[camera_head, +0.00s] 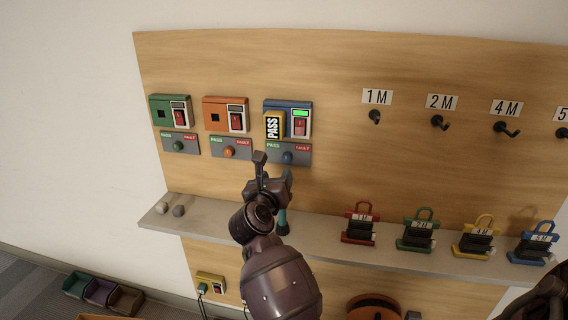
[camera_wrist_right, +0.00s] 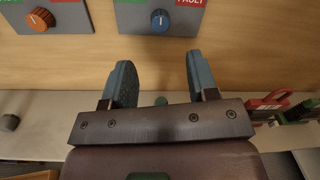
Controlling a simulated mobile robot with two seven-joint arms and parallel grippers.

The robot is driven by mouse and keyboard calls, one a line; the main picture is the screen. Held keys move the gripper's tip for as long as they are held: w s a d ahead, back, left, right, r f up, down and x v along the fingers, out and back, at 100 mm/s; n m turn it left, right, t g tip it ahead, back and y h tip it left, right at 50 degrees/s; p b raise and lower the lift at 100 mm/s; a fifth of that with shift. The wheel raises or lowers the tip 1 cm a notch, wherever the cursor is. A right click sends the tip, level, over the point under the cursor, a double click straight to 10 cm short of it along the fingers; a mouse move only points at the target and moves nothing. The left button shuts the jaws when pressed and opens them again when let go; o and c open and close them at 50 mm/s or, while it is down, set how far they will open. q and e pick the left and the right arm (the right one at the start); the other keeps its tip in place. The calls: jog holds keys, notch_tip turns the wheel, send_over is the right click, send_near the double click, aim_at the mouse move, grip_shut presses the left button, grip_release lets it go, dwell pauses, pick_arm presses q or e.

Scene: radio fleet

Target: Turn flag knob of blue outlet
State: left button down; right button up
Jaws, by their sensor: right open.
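My right gripper (camera_head: 273,170) is just below and in front of that plate. Its teal fingers (camera_wrist_right: 157,65) are apart and empty, with the knob beyond their tips. My left gripper is not seen.
A green outlet (camera_head: 160,110) and an orange outlet (camera_head: 215,108) with similar knobs are to the left. Black hooks (camera_head: 438,122) are to the right.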

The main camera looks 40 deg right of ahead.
aim_at(286, 160)
jog(key=b+x, duration=0.1)
jog(key=x, duration=0.7)
jog(key=shift+f, duration=0.15)
jog(key=shift+w+d, duration=0.3)
jog(key=shift+d, duration=0.1)
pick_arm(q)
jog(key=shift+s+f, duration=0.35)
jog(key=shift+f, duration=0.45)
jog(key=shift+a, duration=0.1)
pick_arm(e)
jog(key=shift+c, duration=0.5)
